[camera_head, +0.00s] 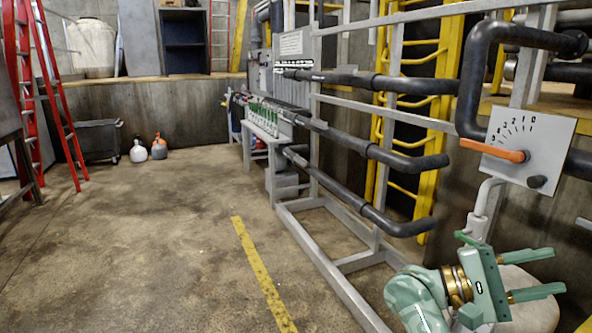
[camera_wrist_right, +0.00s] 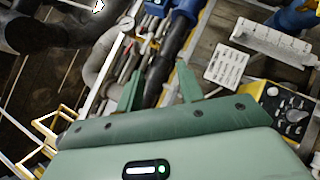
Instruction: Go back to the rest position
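My right gripper (camera_head: 556,271) is at the lower right of the head view, green, with its two fingers apart and pointing right. Nothing shows between the fingers there. It sits below the grey dial panel (camera_head: 522,140) with the orange lever (camera_head: 492,150) and is apart from both. In the right wrist view the two green fingers of my gripper (camera_wrist_right: 158,68) are also spread, with pipes and machinery in the background behind them. My left gripper does not show in either view.
A grey metal frame (camera_head: 335,262) with black pipes (camera_head: 365,149) stands left of my right arm. A yellow ladder (camera_head: 432,120) is behind it. The concrete floor (camera_head: 150,240) is clear.

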